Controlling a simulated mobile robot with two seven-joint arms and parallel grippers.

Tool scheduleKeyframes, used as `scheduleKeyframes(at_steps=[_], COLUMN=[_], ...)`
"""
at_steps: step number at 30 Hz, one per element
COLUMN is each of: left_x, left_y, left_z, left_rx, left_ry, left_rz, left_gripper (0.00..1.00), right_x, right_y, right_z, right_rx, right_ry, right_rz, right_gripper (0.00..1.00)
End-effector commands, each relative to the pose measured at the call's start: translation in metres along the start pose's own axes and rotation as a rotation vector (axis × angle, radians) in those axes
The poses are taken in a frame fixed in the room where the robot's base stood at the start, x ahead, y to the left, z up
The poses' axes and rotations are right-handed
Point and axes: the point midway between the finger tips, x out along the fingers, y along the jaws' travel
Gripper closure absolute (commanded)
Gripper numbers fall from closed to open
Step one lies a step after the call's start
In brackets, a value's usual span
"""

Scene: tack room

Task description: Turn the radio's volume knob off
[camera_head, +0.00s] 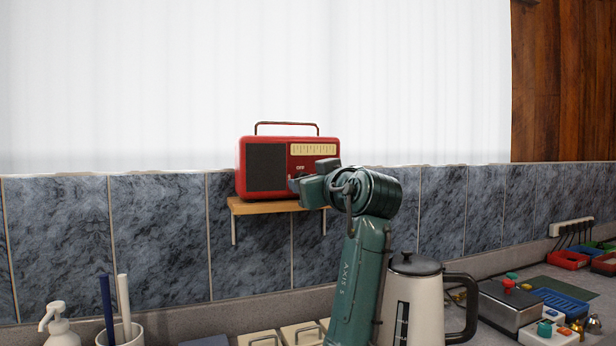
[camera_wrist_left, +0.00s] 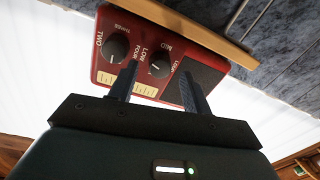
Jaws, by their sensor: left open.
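The red radio (camera_head: 267,168) stands upright on a small wooden shelf (camera_head: 262,206), with a dark speaker grille on its left and a cream dial at upper right. My left gripper (camera_head: 292,185) is in front of the radio's right part and covers its knobs in the head view; an "OFF" mark shows just above it. In the left wrist view the radio (camera_wrist_left: 103,60) appears upside down. A black knob (camera_wrist_left: 160,63) labelled LOW and MID lies between the open fingers of my left gripper (camera_wrist_left: 159,76); contact cannot be told. A second knob (camera_wrist_left: 118,47) has number words. My right gripper is not in view.
A kettle (camera_head: 408,300) stands on the counter right of my arm. A pump bottle (camera_head: 58,325) and a cup (camera_head: 119,335) stand at the front left. Boxes and coloured trays (camera_head: 568,259) crowd the right. The shelf is mounted on the tiled wall (camera_head: 160,240).

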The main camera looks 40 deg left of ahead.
Motion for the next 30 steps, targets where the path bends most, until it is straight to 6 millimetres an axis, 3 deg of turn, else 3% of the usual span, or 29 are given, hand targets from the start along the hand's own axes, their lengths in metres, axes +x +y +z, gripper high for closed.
scheduleKeyframes(at_steps=[6,15,30], left_x=[0.017,0.019,0.018], left_y=[0.000,0.000,0.000], left_z=[0.000,0.001,0.001], left_rx=[0.001,0.000,0.000], left_ry=[-0.001,-0.001,-0.001], left_rz=[0.000,0.000,0.000], left_gripper=[0.51,0.52,0.93], right_x=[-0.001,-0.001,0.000], right_y=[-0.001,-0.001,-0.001], right_z=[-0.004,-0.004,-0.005], right_rx=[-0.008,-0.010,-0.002], right_ry=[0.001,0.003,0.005], right_rz=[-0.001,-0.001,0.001], right_gripper=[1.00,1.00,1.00])
